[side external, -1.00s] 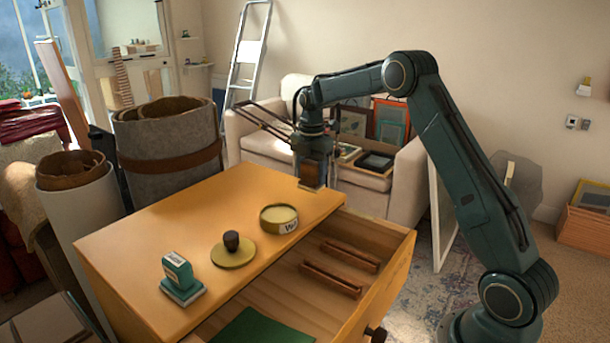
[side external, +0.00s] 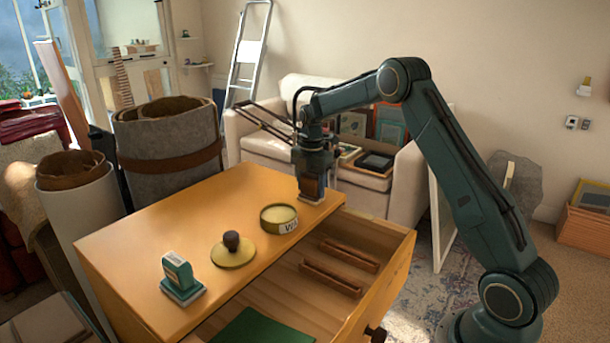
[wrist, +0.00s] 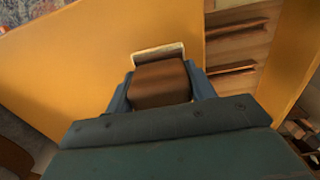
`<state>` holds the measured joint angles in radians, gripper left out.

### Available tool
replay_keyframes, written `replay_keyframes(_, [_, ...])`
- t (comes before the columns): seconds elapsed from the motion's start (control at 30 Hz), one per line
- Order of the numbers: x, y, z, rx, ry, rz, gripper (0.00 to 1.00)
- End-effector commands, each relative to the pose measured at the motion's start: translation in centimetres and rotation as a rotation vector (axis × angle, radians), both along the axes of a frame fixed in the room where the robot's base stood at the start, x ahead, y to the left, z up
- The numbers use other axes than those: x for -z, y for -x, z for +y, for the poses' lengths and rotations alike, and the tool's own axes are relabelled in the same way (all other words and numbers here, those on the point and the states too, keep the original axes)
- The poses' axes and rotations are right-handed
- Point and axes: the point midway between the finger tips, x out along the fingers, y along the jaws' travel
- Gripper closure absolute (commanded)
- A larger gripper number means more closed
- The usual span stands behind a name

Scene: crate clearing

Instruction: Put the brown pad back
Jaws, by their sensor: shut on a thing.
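My gripper (wrist: 160,92) is shut on the brown pad (wrist: 162,82), a brown block with a pale rim at its far edge in the wrist view. In the side external view my gripper (side external: 312,182) points straight down at the back right corner of the yellow cabinet top (side external: 215,210). The pad's pale bottom edge shows just under the fingers, at or very near the top; I cannot tell whether it touches. The fingers hide most of the pad there.
A round tin (side external: 279,218), a yellow disc with a dark knob (side external: 233,250) and a teal stamp (side external: 181,278) stand on the top. The open drawer (side external: 385,285) holds brown wooden rails (side external: 332,277) and a green pad (side external: 262,327). The top's left part is clear.

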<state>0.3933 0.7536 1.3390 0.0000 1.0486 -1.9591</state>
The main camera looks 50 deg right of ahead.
Motion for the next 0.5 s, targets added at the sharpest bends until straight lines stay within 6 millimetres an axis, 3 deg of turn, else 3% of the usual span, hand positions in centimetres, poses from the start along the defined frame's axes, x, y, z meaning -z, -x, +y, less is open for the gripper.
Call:
replay_keyframes(0.1, [0.28, 0.00, 0.00, 0.000, 0.000, 0.000, 0.96])
replay_keyframes(0.13, [0.27, 0.01, 0.00, 0.000, 0.000, 0.000, 0.40])
replay_keyframes(0.2, [0.26, 0.01, 0.00, 0.000, 0.000, 0.000, 0.26])
replay_keyframes(0.5, [0.23, 0.01, 0.00, 0.000, 0.000, 0.000, 0.24])
